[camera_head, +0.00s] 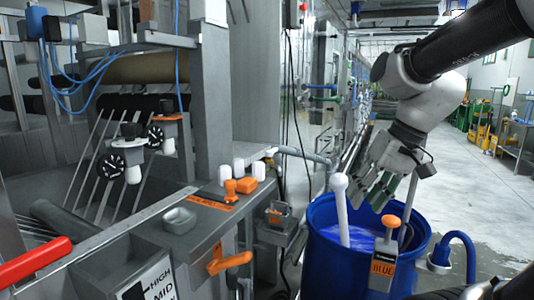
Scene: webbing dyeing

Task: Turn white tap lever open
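A small white lever-like piece (271,152) sits at the near end of a grey pipe (305,156), behind the grey work surface. It is too small to tell its exact position, and I cannot tell for certain that it is the white tap lever. My gripper (371,194) is to the right of it, above the blue drum, with its fingers pointing down and apart. It looks open and empty. A white round-topped rod (341,207) stands upright in the drum, just left of my gripper; they look apart.
White blocks and orange pieces (247,185) sit on the grey surface; an orange handle (230,262) projects below. Open floor (480,200) lies right.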

